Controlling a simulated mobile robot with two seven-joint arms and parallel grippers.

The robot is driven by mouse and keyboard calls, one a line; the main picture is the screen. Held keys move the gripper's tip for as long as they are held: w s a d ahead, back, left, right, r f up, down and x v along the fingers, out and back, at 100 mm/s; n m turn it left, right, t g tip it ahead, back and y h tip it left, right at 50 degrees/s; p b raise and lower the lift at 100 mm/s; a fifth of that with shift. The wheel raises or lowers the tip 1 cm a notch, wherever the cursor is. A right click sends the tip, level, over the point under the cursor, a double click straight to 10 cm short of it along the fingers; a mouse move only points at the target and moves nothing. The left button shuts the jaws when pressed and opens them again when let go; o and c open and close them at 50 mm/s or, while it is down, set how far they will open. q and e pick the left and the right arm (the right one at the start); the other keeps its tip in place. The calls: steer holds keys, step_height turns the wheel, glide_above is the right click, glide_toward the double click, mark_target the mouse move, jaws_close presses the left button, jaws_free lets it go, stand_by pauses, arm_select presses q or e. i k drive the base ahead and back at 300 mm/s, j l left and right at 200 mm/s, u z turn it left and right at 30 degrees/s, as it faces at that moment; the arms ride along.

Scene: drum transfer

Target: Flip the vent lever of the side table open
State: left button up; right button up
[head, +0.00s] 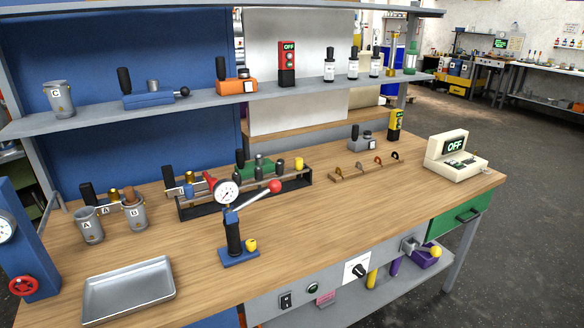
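I cannot make out a part that is clearly the vent lever of a side table. A lever with a red ball (275,186) is on a blue hand press (234,236) with a round gauge (228,193), standing on the wooden workbench (330,205). At the left edge a blue frame (28,240) carries a red handwheel (22,286) and a partly cut-off gauge. A side bench (535,88) stands at the back right; its parts are too small to tell. Neither of my grippers is in view.
A metal tray (128,292), cups A (90,228) and B (133,214), and a black rack (245,195) are on the workbench. A beige console (454,158) reading OFF stands at its right end. A grey shelf (205,98) runs above. Floor is clear at right.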

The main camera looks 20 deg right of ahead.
mark_target(436, 252)
steer(key=z, duration=1.55)
steer(key=i+z, duration=0.15)
steer(key=z, duration=0.15)
steer(key=i+j+z, duration=0.1)
steer(key=z, duration=0.2)
steer(key=i+j+z, duration=0.1)
steer(key=i+z, duration=0.15)
steer(key=i, duration=0.3)
